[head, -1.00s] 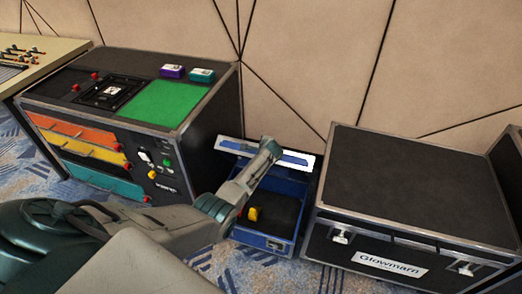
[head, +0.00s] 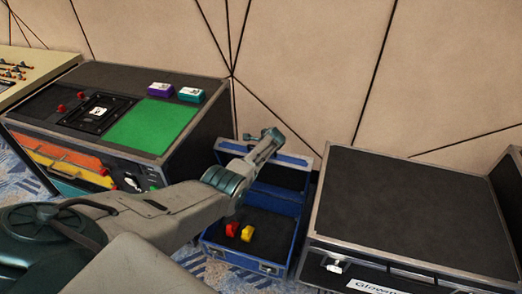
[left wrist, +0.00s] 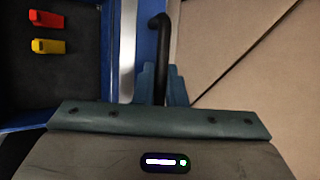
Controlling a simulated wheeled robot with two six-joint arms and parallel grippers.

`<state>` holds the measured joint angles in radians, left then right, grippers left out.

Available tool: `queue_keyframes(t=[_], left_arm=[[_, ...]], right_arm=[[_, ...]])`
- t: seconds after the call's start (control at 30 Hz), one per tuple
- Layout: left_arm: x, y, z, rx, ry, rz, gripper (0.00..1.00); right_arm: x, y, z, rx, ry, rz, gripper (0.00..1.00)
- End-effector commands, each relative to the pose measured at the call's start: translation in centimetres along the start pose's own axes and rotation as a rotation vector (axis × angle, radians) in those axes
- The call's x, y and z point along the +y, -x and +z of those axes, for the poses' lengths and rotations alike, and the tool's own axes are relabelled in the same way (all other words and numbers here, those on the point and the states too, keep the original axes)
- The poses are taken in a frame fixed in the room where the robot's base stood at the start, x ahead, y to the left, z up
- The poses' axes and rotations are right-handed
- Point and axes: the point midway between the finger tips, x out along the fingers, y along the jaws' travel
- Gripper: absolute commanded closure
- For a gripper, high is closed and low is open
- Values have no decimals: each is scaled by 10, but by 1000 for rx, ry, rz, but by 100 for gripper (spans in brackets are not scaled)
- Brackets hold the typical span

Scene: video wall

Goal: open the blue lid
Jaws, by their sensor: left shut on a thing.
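The blue lid (head: 290,158) stands raised at the back of an open blue case (head: 240,264), its dark inner side facing me. The lid also shows as a narrow blue band in the left wrist view (left wrist: 146,45). My left gripper (head: 272,138) is at the lid's upper edge. In the left wrist view my left gripper (left wrist: 163,78) is shut on a black curved handle (left wrist: 161,40) beside the lid. My right gripper is out of view.
A red block (head: 232,229) and a yellow block (head: 247,233) lie inside the case. A console (head: 90,75) with a green panel stands to the left, and a large black trunk (head: 410,200) close to the right. The wall (head: 300,60) is behind.

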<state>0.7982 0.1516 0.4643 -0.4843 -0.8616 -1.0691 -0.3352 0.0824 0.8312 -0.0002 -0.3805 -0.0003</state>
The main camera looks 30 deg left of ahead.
Motion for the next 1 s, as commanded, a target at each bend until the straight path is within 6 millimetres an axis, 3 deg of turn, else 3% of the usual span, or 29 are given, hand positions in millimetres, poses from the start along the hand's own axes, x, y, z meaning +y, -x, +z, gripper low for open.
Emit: queue_keyframes(t=[0.57, 0.6, 0.7, 1.0], left_arm=[[-1, -1, 0, -1, 0, 2, 100], [-1, -1, 0, -1, 0, 2, 84], [-1, -1, 0, -1, 0, 2, 68], [-1, 1, 0, -1, 0, 2, 68]], right_arm=[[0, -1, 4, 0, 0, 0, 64], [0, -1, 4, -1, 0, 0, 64], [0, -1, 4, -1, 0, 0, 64], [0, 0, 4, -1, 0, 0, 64]])
